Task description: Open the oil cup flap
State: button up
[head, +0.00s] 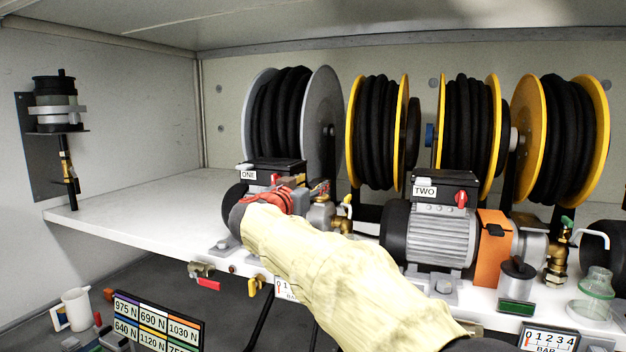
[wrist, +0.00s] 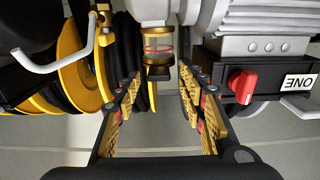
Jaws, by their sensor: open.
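In the wrist view, which looks upside down, a small clear cup with a red ring (wrist: 158,46) and a brass-coloured cap (wrist: 158,73) hangs from a pale fitting beside the grey motor. It looks like the oil cup with its flap; the flap's hinge and lip are too small to tell. My gripper (wrist: 160,84) is open, with one finger on each side of the cap in the picture. I cannot tell whether either finger touches it.
Hose reels (head: 379,125) stand close behind the pumps. Pump TWO (head: 440,235) with its orange guard (head: 493,238) is to the right. A brass tap with a white handle (head: 346,207) is close by my gripper. The shelf's left part (head: 150,208) is clear.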

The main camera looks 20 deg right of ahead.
jog(key=shift+w+d, duration=0.45)
jog(key=shift+d, duration=0.05)
jog(key=c, duration=0.3)
grip_shut()
dwell(0.4)
